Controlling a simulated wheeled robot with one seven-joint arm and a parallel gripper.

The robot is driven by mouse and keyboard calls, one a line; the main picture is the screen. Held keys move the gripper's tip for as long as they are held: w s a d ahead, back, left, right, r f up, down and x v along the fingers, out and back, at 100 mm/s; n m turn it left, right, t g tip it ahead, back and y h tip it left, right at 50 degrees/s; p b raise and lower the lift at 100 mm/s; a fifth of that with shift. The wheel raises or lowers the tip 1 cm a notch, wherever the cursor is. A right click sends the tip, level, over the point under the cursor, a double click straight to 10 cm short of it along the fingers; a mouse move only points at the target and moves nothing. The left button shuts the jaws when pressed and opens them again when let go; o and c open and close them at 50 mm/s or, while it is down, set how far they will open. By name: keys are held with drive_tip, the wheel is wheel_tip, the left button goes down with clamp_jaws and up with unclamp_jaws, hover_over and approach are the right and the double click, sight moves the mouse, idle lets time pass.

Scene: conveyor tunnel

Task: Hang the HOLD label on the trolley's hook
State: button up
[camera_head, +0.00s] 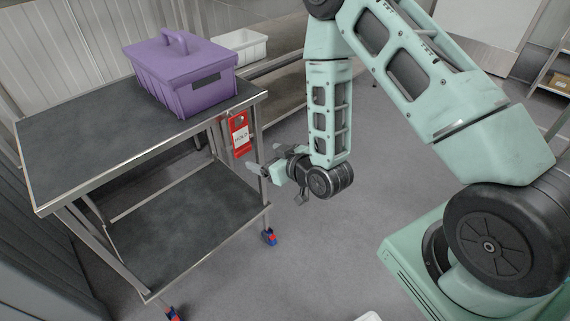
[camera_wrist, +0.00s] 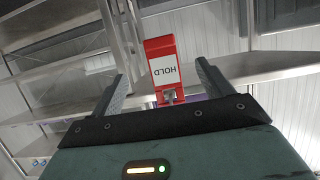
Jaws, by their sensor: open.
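The red HOLD label (camera_head: 239,133) with a white panel hangs upright at the right end of the trolley (camera_head: 103,125), just below its top's edge. In the wrist view the label (camera_wrist: 158,62) appears upside down, framed between my fingers. A small grey piece (camera_wrist: 169,95), which looks like the hook, shows at the label's hole end. My gripper (camera_head: 262,171) is open and empty, just below and right of the label in the head view. Its two fingers also show in the wrist view (camera_wrist: 161,74). It looks apart from the label.
A purple lidded box (camera_head: 185,75) stands on the trolley's top at the back right. The lower shelf (camera_head: 185,208) is bare. A white bin (camera_head: 240,46) sits behind on the conveyor (camera_head: 280,92).

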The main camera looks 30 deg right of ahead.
drive_tip(key=p+v, duration=0.5)
drive_tip(key=v, duration=0.2)
